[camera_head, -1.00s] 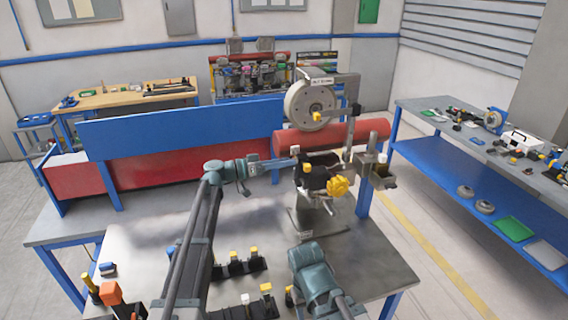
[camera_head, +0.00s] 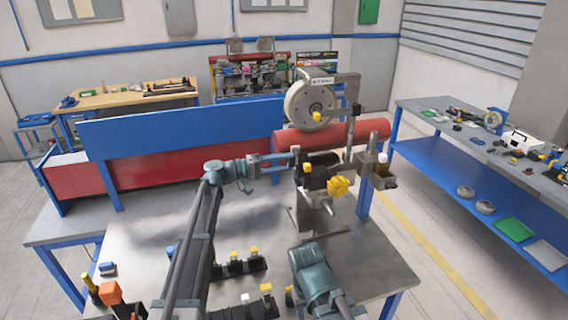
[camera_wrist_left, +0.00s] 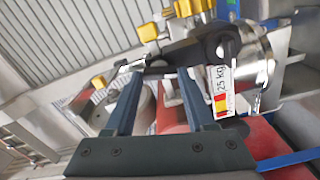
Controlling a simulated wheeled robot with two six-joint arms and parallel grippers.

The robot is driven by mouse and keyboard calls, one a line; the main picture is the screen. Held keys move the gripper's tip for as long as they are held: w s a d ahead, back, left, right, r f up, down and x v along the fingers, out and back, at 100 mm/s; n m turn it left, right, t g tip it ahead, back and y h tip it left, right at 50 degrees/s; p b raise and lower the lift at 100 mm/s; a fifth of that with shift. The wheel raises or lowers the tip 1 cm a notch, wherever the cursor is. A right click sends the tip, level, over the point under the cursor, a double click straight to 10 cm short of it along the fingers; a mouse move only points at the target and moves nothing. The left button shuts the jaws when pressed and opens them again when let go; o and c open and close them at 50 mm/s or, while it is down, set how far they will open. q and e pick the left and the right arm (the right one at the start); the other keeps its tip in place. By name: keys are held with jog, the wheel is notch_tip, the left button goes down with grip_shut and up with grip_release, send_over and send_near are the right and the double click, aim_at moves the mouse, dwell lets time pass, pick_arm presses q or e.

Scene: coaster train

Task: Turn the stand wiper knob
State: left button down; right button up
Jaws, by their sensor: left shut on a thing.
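The stand (camera_head: 303,205) is a metal post assembly on the table, with a large yellow knob (camera_head: 337,186) and smaller yellow parts. My left gripper (camera_head: 294,159) reaches it from the left, at the upper part of the post. In the left wrist view, the two fingers (camera_wrist_left: 162,74) close on a dark part at the stand, which I take for the stand wiper knob (camera_wrist_left: 160,71). The fingers hide some of it, and its turn angle cannot be read. Yellow knobs (camera_wrist_left: 148,32) show just beyond the fingertips. My right gripper is out of view.
A red roller (camera_head: 350,136) and a grey wheel (camera_head: 311,103) stand behind the stand. A blue panel (camera_head: 180,128) rises at the back left. Black holders with yellow tops (camera_head: 236,266) stand at the table's front. Bare tabletop (camera_head: 140,240) lies left.

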pick_arm(q)
jog(key=shift+n, duration=1.4)
jog(key=shift+f, duration=0.1)
jog(key=shift+c, duration=1.2)
grip_release()
jog(key=shift+a, duration=0.1)
jog(key=v, duration=1.3)
jog(key=shift+a, duration=0.3)
jog(key=shift+s, duration=0.15)
